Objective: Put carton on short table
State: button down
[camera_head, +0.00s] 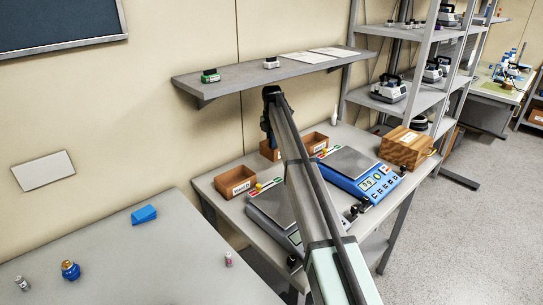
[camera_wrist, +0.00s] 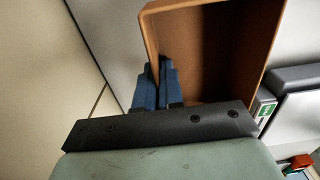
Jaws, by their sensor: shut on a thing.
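A brown open-topped carton (camera_wrist: 215,55) fills the upper middle of the wrist view. My gripper (camera_wrist: 158,68) is shut on its near left wall, with blue fingers on either side of the wall. In the head view, a brown carton (camera_head: 269,151) shows partly behind my arm, at the back of the table with the scales (camera_head: 223,206). My fingers are mostly hidden there by the arm. A lower-left grey table (camera_head: 120,270) stands in front. I cannot tell from the head view whether the held carton touches the table.
A brown bin with a label (camera_head: 238,182) and another open brown bin (camera_head: 314,142) stand nearby. A blue scale (camera_head: 360,175), a grey scale (camera_head: 268,205) and a wooden box (camera_head: 405,148) take up the table. A wall shelf (camera_head: 240,80) hangs above. The left table's middle is mostly clear.

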jog(key=shift+s+a+f, duration=0.1)
jog(key=shift+f, duration=3.1)
jog(key=c, duration=1.3)
grip_release()
jog(key=shift+f, duration=0.1)
jog(key=shift+o, duration=0.2)
jog(key=shift+r, duration=3.9)
